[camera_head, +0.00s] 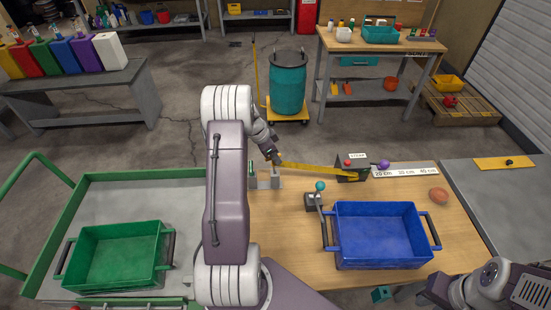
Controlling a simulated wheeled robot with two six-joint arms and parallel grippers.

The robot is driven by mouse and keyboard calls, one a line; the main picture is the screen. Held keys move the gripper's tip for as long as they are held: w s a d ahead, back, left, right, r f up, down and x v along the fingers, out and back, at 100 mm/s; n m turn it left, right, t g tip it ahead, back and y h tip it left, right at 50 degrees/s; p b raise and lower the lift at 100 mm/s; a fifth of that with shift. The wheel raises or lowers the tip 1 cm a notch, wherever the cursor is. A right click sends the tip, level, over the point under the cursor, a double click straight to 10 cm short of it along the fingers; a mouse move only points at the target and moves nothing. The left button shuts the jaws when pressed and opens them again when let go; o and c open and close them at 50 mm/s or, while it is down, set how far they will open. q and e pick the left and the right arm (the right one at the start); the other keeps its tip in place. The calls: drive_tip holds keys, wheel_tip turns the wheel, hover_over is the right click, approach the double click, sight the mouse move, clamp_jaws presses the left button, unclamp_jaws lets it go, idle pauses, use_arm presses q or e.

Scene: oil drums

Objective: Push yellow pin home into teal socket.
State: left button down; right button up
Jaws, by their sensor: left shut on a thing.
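My left gripper (275,158) reaches over the wooden workbench and is shut on the left end of a long yellow bar (315,169). The bar runs right to a dark box (351,168) with a red button. I cannot tell whether this bar is the yellow pin. A small grey metal block (268,180) stands just below the gripper. A teal block (381,294) shows low at the bench's front edge; I cannot tell whether it is the teal socket. My right arm (490,288) shows at the lower right, but its gripper does not show.
A lever with a teal ball (320,186) stands behind a blue crate (382,235). A purple ball (383,164), a marked white strip (405,171) and a brown oval object (438,195) are on the bench. A green crate (118,257) sits on a green-railed cart at left.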

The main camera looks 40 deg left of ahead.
use_arm(q)
drive_tip(key=shift+r, duration=0.45)
wheel_tip(320, 180, up, 13)
drive_tip(key=p, duration=0.7)
drive_tip(key=shift+p, duration=0.4)
drive_tip(key=shift+d, duration=0.1)
